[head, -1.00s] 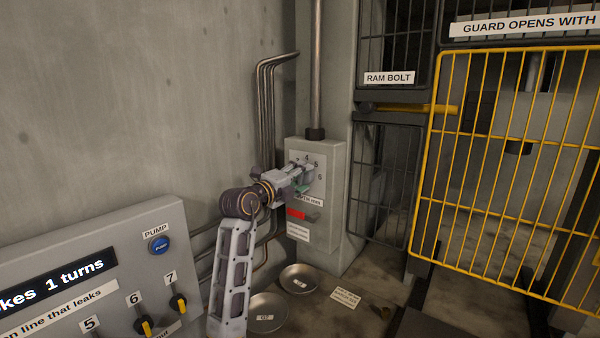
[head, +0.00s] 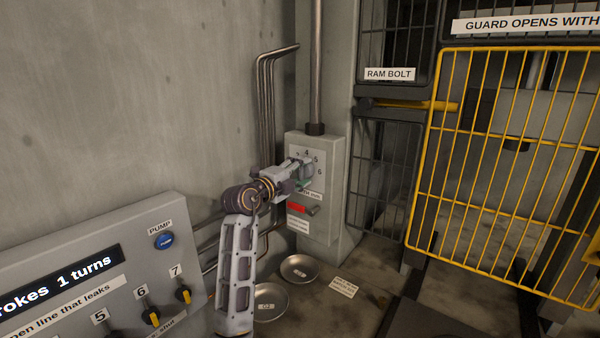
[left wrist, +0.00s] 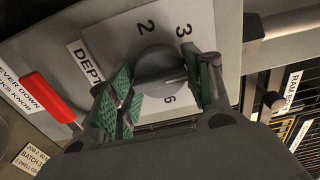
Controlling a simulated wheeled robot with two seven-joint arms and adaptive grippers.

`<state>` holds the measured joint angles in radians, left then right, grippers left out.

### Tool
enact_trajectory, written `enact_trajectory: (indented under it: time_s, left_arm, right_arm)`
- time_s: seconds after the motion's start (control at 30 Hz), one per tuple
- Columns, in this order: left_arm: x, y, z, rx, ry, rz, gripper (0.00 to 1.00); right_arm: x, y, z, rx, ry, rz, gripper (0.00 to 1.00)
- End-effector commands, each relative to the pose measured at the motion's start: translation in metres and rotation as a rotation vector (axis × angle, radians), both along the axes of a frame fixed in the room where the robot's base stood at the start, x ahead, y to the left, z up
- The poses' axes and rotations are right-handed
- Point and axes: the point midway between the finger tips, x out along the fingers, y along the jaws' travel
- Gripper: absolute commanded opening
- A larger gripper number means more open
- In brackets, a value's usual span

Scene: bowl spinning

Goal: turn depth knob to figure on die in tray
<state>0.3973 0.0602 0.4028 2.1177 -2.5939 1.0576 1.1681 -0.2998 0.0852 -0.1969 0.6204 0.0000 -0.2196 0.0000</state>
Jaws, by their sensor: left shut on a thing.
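The grey depth knob (left wrist: 160,66) sits on a pale dial plate (left wrist: 190,22) marked 2, 3 and 6 in the left wrist view. My left gripper (left wrist: 163,88) is shut on the knob, one green-padded finger on each side. A pale line shows on the knob; which figure it marks is unclear. In the head view my left gripper (head: 304,176) reaches the dial on the grey box (head: 323,225) and covers much of the knob. Two round metal trays (head: 314,272) (head: 270,318) stand below; small pale marks show in them, but I cannot make out a die.
A red-handled lever (head: 297,208) is just below the dial. A panel (head: 60,285) with a blue pump button (head: 164,241) and several yellow-tipped knobs stands at left. A yellow guard grille (head: 515,170) stands at right.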

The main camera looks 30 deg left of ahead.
Motion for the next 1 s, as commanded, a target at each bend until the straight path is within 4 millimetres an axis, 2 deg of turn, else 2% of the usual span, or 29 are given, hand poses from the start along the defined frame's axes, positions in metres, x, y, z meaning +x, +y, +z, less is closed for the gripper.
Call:
enact_trajectory:
  time_s: [0.07,0.1,0.3,0.57,0.73,1.0]
  left_arm:
    - [0.0,0.0,-0.002,0.0,0.003,0.0,0.26]
    - [0.0,0.0,-0.002,0.0,0.003,0.0,0.51]
    - [0.0,0.0,-0.001,0.001,0.002,0.0,0.74]
    - [0.0,0.0,0.0,0.001,0.001,0.0,0.74]
    - [-0.002,0.0,0.0,0.001,0.0,0.0,0.74]
    - [-0.019,0.002,-0.001,0.001,0.001,0.001,0.74]
  right_arm:
    - [0.0,0.0,0.0,0.0,0.0,0.0,0.2]
    - [0.0,0.0,0.0,0.0,0.0,0.0,0.2]
    - [0.0,0.001,0.0,0.001,0.0,0.001,0.2]
    - [-0.001,0.009,0.0,0.01,0.001,0.002,0.2]
    - [-0.001,0.007,0.0,0.008,0.002,0.002,0.2]
    - [-0.001,0.006,0.0,0.006,0.001,0.002,0.2]
